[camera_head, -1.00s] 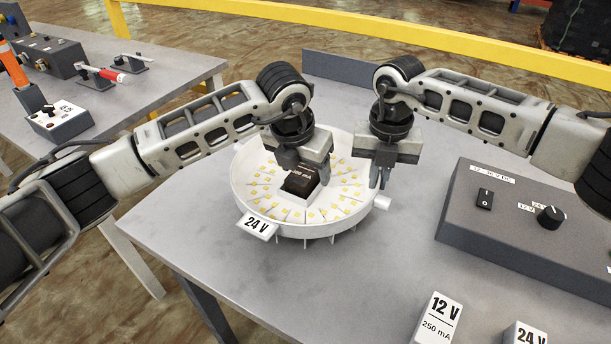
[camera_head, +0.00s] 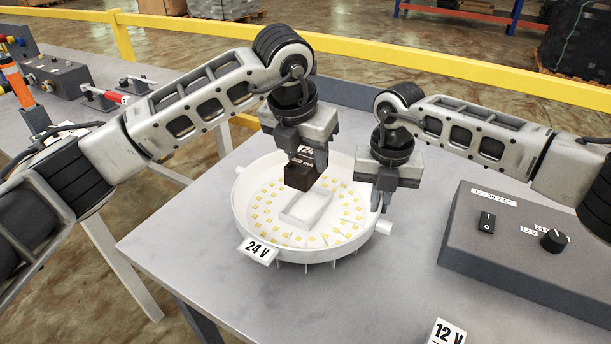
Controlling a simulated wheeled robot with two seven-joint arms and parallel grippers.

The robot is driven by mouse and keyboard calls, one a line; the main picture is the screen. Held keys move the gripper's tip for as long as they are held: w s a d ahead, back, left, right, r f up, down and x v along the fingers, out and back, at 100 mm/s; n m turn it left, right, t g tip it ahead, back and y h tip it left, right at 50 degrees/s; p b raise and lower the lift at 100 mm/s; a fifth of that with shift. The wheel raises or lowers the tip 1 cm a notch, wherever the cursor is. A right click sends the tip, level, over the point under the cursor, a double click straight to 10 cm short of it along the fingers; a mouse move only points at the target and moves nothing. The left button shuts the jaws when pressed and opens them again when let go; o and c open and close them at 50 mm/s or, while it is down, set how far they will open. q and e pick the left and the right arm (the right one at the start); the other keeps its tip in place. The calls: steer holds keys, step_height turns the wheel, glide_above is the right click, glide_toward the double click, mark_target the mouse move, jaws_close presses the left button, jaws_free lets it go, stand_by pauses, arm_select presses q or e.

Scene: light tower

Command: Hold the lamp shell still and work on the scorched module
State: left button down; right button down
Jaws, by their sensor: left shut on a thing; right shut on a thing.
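The lamp shell (camera_head: 262,229) is a round white dish on the grey table, with small yellow chips on its floor and a "24 V" tag (camera_head: 258,250) at its front. Its central rectangular socket (camera_head: 305,209) is empty. My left gripper (camera_head: 305,158) is shut on the dark scorched module (camera_head: 300,178) and holds it above the socket, clear of it. The module's printed label is partly covered by the fingers. My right gripper (camera_head: 380,200) is shut on the shell's right rim, which its fingers partly hide.
A grey control box (camera_head: 530,235) with a switch and a knob stands at the right. A white "12 V" block (camera_head: 446,333) is at the front edge of the view. A second table (camera_head: 60,115) with instruments is at the left, behind it a yellow rail (camera_head: 420,65).

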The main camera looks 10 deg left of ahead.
stand_by(0.3)
steer(key=c, duration=1.5)
jaws_free()
steer(key=shift+r, duration=0.1)
